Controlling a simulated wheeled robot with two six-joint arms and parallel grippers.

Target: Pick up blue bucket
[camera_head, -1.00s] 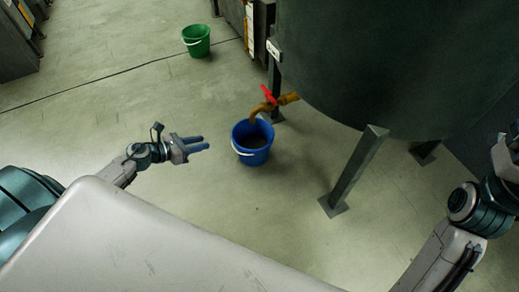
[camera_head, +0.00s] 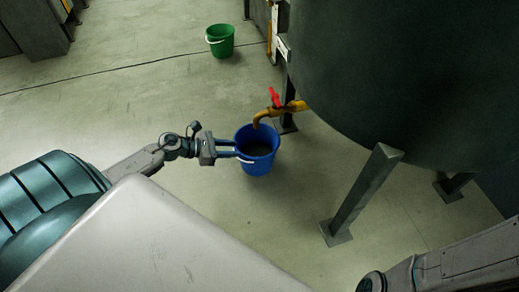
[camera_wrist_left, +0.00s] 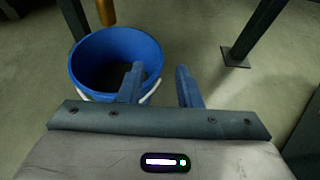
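The blue bucket (camera_head: 257,163) stands upright on the floor under a yellow-brown tap, with dark contents inside. Its white handle hangs down at the side. It also shows in the left wrist view (camera_wrist_left: 146,50). My left gripper (camera_head: 237,149) is at the bucket's left rim. In the left wrist view my left gripper (camera_wrist_left: 160,70) has its fingers apart, one overlapping the bucket's opening and the other outside it, with part of the handle between them. I cannot tell whether they touch the bucket. My right gripper is out of view.
The tap (camera_head: 279,112) with a red handle juts from a large dark tank (camera_head: 390,70) just above the bucket. A metal tank leg (camera_head: 362,194) stands to the right. A green bucket (camera_head: 220,42) stands farther back. The floor left of the blue bucket is clear.

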